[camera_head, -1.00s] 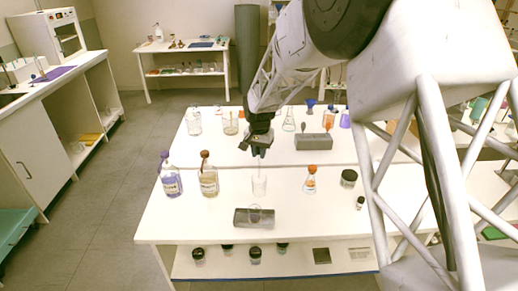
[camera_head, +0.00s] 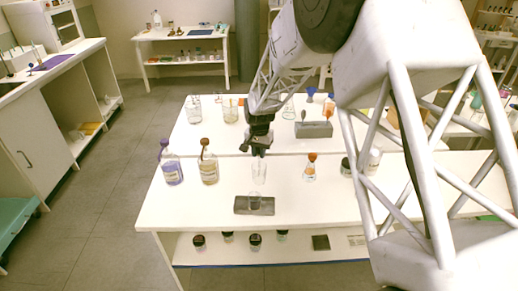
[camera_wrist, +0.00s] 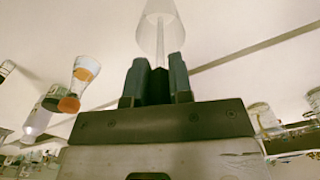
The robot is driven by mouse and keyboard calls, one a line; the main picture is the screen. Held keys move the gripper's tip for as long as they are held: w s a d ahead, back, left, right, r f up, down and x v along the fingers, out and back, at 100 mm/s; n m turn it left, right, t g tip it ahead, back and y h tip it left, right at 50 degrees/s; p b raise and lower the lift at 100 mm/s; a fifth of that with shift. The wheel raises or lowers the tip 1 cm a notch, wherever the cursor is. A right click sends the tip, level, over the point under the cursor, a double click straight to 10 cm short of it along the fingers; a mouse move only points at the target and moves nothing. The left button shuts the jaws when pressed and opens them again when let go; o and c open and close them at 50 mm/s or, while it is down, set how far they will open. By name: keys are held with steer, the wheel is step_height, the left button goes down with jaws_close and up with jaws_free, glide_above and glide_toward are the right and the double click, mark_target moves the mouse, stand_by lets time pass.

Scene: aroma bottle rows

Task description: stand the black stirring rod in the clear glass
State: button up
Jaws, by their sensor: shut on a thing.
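A clear glass (camera_head: 259,174) stands upright on the white table, just below my gripper (camera_head: 260,153). In the wrist view the pale, see-through glass (camera_wrist: 158,16) is straight beyond the fingertips. My gripper (camera_wrist: 158,75) is shut on a thin stirring rod (camera_wrist: 160,44), which runs from between the fingers toward the glass. The rod looks grey there and lines up with the glass; I cannot tell whether its end is inside. The rod is too fine to make out in the head view.
A dark grey tray (camera_head: 242,206) lies in front of the glass. A purple-liquid bottle (camera_head: 171,171) and a brown-capped bottle (camera_head: 209,169) stand left. An orange-capped flask (camera_head: 310,170) stands right. A grey block (camera_head: 314,130) lies behind. The table's front left is clear.

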steer(key=shift+f, duration=0.95)
steer(key=o, duration=0.9)
steer(key=shift+r, duration=3.9)
